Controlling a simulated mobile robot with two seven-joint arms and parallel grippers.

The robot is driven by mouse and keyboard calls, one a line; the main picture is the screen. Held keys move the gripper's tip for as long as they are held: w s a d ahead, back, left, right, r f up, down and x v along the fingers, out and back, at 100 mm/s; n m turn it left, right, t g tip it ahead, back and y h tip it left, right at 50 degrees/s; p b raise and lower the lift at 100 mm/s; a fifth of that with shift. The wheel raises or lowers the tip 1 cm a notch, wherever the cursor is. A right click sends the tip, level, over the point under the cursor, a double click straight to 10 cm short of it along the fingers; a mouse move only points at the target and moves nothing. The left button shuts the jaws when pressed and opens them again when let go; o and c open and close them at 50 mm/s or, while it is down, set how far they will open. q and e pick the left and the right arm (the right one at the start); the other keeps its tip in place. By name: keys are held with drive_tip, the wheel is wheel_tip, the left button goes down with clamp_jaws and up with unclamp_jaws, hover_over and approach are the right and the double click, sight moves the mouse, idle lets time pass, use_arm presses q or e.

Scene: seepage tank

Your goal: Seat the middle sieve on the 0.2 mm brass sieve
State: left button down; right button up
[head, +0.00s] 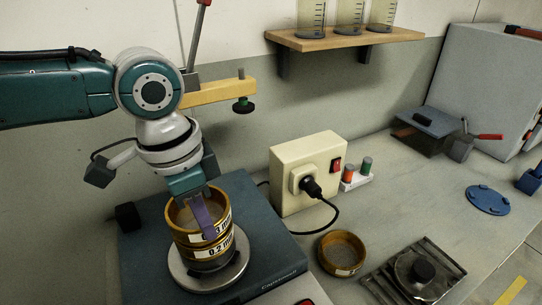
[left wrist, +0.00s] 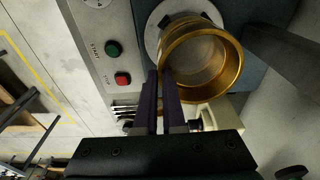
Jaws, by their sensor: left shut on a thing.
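The middle sieve (head: 181,234), a brass ring with a mesh floor and a label ending in "mm", is directly above the 0.2 mm brass sieve (head: 216,251). Their walls look nearly in line and very close. I cannot tell whether the upper ring is fully seated or slightly raised. My left gripper (head: 205,222) is shut on the middle sieve's wall, with purple fingers pointing down. In the left wrist view the sieve (left wrist: 228,78) is at the tips of the closed fingers (left wrist: 163,88), and it hides most of what lies below. My right gripper is not in view.
The stack stands on the round plate (head: 235,272) of a dark shaker (head: 140,265). A cream socket box (head: 300,165) with a plugged cable stands behind right. A yellow clamp arm (head: 215,92) hangs above.

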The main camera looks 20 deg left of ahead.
use_arm(q)
drive_tip(key=shift+f, duration=0.25)
drive_tip(key=c, duration=0.9)
unclamp_jaws()
drive_tip(key=r, duration=0.6)
drive_tip(key=s+r, duration=0.1)
drive_tip(key=r, duration=0.3)
drive_tip(key=shift+a, duration=0.4)
